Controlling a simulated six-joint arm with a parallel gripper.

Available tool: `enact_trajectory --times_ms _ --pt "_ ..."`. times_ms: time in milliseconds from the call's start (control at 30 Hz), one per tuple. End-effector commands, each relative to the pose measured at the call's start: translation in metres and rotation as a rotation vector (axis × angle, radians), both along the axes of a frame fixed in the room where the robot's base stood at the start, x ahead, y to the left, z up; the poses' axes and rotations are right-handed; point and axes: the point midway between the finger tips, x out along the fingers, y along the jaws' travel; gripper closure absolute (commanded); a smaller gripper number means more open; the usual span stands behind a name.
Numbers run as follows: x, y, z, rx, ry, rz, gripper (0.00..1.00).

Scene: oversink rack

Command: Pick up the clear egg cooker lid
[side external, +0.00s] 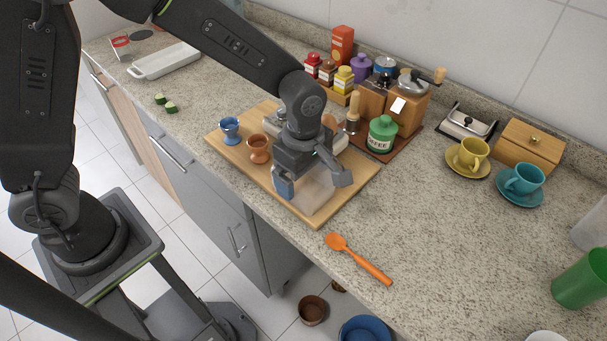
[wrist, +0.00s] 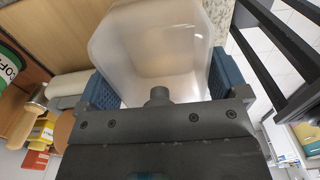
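The clear egg cooker lid (side external: 312,192) is a frosted, see-through box shape below my gripper, over the wooden board (side external: 229,142). In the wrist view the lid (wrist: 160,45) fills the space between the fingers, with a grey knob (wrist: 158,94) close to the palm. My gripper (side external: 314,186) points down with its fingers spread wide, one on each side of the lid; the blue finger pads also show in the wrist view (wrist: 162,84). The pads are very near the lid walls; I cannot tell whether they touch. The gripper hides part of the lid.
On the board stand a blue egg cup (side external: 230,130) and a brown egg cup (side external: 259,149). A green jar (side external: 382,134) and a wooden grinder (side external: 411,107) stand behind, to the right. An orange spoon (side external: 358,259) lies in front on otherwise clear counter.

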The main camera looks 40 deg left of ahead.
Motion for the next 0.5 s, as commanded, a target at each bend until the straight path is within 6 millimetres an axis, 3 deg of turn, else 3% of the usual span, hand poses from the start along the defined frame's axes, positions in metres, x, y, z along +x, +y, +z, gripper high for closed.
enact_trajectory --times_ms 300,500 --pt "0.0002 -0.0001 0.0005 0.000 -0.001 0.000 0.38" --pt "0.0003 -0.0001 0.0008 0.000 -0.001 0.000 0.38"
